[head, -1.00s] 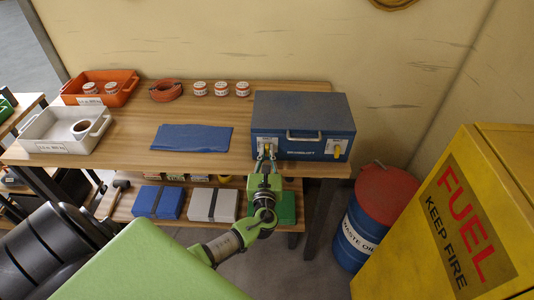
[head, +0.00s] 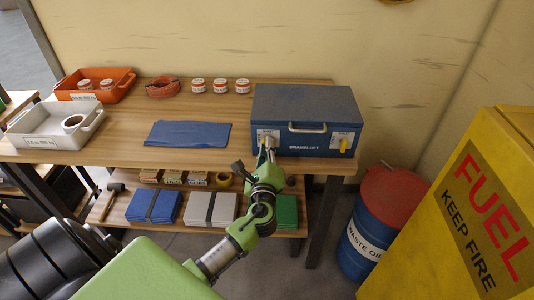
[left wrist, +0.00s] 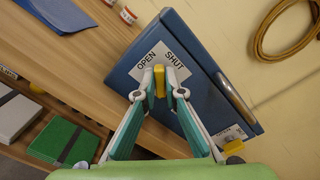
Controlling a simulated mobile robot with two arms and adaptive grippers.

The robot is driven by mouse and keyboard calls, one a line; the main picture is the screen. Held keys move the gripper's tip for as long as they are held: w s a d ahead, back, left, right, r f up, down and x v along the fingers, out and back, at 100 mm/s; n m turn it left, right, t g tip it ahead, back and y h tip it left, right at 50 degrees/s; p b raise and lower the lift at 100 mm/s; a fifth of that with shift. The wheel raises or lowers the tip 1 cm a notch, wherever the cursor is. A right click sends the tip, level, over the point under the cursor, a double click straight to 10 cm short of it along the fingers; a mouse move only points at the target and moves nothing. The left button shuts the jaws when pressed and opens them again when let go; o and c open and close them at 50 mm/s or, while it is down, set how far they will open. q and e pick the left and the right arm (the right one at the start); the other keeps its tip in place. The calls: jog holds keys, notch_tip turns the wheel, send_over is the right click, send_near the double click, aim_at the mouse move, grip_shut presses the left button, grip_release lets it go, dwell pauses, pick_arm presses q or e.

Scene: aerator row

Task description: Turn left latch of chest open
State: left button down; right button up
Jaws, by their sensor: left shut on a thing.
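The blue chest (head: 305,105) stands on the right end of the workbench with its lid closed. Its left latch, a yellow lever, shows in the left wrist view (left wrist: 160,80) on a white plate (left wrist: 152,62) marked OPEN and SHUT. My left gripper (left wrist: 163,88) is shut on that lever, one finger on each side. In the head view my left gripper (head: 266,155) reaches the chest's front and mostly hides the lever. The right latch (head: 344,145) has its yellow lever hanging down. My right gripper is not in view.
A blue cloth (head: 187,133) lies left of the chest on the workbench (head: 120,125). Trays (head: 95,85) and several small tins stand further back. A lower shelf holds flat boxes. A waste oil drum (head: 375,225) and a yellow fuel cabinet (head: 440,220) stand to the right.

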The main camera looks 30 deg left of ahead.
pick_arm(q)
jog(key=shift+f+n+b, duration=0.15)
jog(key=shift+n+b, duration=2.7)
jog(key=shift+n, duration=1.35)
jog(key=c, duration=2.1)
grip_release()
jog(key=shift+c, duration=0.2)
jog(key=v, duration=1.2)
